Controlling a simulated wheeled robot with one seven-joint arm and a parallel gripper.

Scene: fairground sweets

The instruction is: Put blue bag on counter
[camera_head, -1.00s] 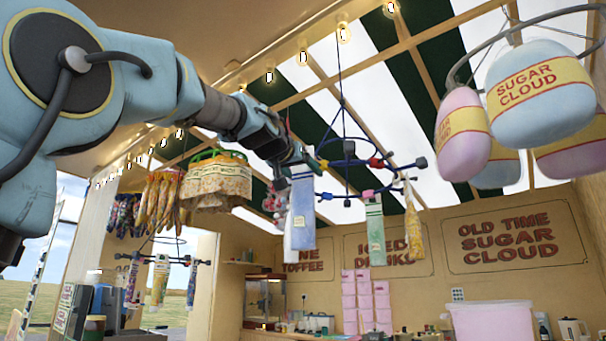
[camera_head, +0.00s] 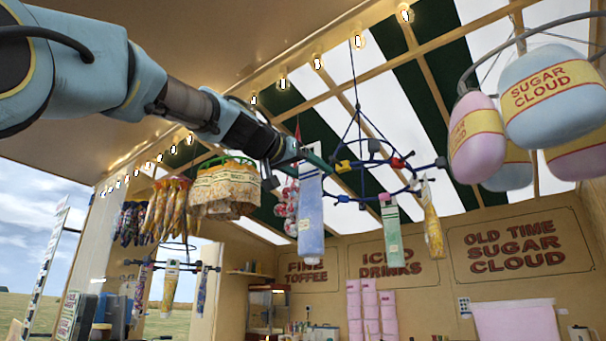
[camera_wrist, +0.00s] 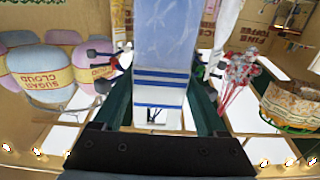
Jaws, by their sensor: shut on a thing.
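The blue bag (camera_head: 310,218) is a long, flat packet hanging upright below my gripper (camera_head: 303,163), which is shut on its top end. In the wrist view the blue bag (camera_wrist: 160,45) runs between my fingers, with a white end crossed by dark blue stripes. The bag is beside the dark hanging ring rack (camera_head: 372,163); I cannot tell whether it is still hooked there. The counter top does not show clearly; only things along the bottom edge of the head view do.
A green bag (camera_head: 391,232) and a yellow bag (camera_head: 432,222) hang on the rack to the right. Red and white sweets (camera_head: 287,208) hang close on the left, with popcorn bags (camera_head: 228,192) beyond. Sugar cloud bags (camera_head: 553,100) hang at right. Pink packets (camera_head: 370,310) are on the back wall.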

